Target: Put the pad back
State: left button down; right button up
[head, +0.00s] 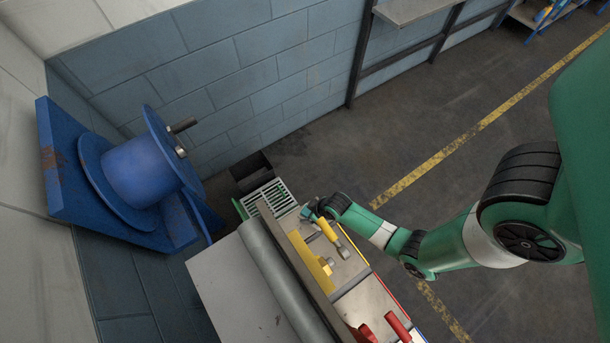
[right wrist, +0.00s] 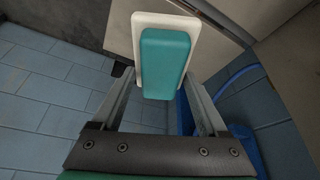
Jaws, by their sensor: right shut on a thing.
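The pad (right wrist: 165,60) has a teal block on a white backing. In the right wrist view it sits between the two fingers of my right gripper (right wrist: 157,82), which is shut on it. In the head view my right gripper (head: 310,213) is small, at the far end of the sectioned tray, beside a yellow-handled tool (head: 330,234). There the pad is too small and covered to make out clearly. My left gripper is not in view.
A grey roller (head: 280,272) lies along the bench. A yellow block (head: 313,263) and red-handled items (head: 397,327) stand nearby. A slatted green-edged crate (head: 268,200) and dark bin (head: 251,171) lie beyond. A blue flanged reel (head: 140,172) is at left.

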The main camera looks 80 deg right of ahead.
aim_at(305, 215)
jog(key=shift+w+d+f, duration=0.15)
jog(key=shift+w+f, duration=0.6)
jog(key=shift+f, duration=0.05)
jog(key=shift+w+f+b, duration=0.15)
jog(key=shift+f+b, duration=0.4)
jog(key=shift+f, duration=0.35)
jog(key=shift+w+f+b, duration=0.1)
jog(key=shift+f+b, duration=0.4)
jog(key=shift+f, duration=0.4)
jog(key=shift+f, duration=0.1)
jog(key=o, duration=1.5)
